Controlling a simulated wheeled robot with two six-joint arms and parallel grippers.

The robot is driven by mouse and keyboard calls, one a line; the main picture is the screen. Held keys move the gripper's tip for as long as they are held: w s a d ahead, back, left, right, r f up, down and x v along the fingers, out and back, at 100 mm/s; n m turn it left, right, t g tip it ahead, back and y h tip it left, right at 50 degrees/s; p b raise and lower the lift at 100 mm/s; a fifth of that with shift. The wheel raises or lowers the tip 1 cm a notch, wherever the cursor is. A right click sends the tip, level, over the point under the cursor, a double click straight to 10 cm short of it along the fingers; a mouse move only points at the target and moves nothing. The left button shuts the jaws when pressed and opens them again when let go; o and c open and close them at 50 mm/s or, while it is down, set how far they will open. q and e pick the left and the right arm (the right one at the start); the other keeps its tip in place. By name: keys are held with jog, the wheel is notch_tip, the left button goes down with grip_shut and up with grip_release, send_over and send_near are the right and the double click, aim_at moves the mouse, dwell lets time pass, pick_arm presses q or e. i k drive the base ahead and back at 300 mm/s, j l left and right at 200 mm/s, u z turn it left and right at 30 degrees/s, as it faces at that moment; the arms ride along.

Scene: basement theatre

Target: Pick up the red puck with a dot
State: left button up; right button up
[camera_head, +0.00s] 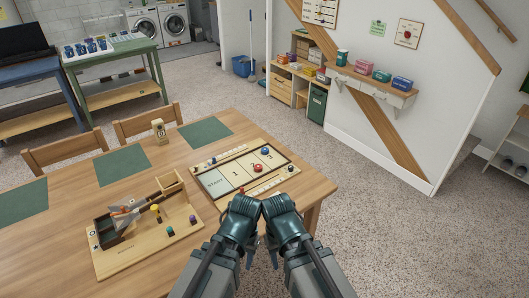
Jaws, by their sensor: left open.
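A red puck (257,168) lies on the numbered part of the game board (214,184), on the wooden table. A blue puck (265,151) lies farther back on the board. Other small red and blue pieces sit along the board's edges. I cannot make out a dot on any red piece at this size. My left gripper (243,205) is open at the near right edge of the table, in front of the board and apart from the red puck. My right gripper (279,205) is close beside it. Its fingers are too hidden to tell open from shut.
A wooden launcher toy (112,262) with small coloured pieces stands left of the board. Chairs (66,151) stand behind.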

aim_at(258, 168)
jog(key=i+l+z, duration=0.2)
jog(key=i, duration=0.35)
jog(key=i+l+z, duration=0.2)
jog(key=i, duration=0.35)
